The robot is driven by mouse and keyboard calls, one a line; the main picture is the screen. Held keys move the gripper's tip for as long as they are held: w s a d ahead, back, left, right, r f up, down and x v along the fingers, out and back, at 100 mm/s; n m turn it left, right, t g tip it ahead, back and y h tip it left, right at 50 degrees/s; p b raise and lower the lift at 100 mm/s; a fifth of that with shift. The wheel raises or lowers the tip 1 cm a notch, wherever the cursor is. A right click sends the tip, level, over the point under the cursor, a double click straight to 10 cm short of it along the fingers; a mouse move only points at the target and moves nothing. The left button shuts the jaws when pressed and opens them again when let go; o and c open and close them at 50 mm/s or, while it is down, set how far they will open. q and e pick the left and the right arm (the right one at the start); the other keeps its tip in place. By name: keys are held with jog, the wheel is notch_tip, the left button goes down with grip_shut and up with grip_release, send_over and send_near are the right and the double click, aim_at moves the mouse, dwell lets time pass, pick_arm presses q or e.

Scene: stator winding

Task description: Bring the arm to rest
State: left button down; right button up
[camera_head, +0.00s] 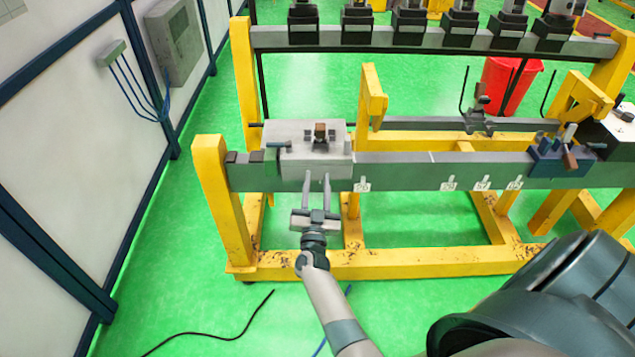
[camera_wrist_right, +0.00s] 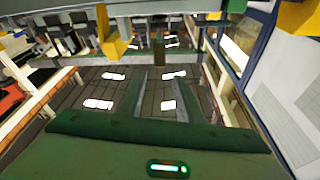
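My right arm reaches in from the bottom of the head view. Its gripper (camera_head: 317,178) is just in front of the green-grey beam of the yellow frame, below a light grey block. Its two fingers point away from me, with a clear gap between them and nothing held. In the right wrist view the two fingers (camera_wrist_right: 160,80) also stand apart and empty. I cannot tell whether the fingertips touch the beam. My left gripper is not in view.
The yellow frame (camera_head: 212,205) carries the beam (camera_head: 405,172), the grey block (camera_head: 290,135) and a blue fixture (camera_head: 560,158) at right. A rear rack (camera_head: 420,40) holds several dark clamps. A red bin (camera_head: 505,85) stands behind. Green floor (camera_head: 190,270) is free at left, apart from a black cable (camera_head: 225,337).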

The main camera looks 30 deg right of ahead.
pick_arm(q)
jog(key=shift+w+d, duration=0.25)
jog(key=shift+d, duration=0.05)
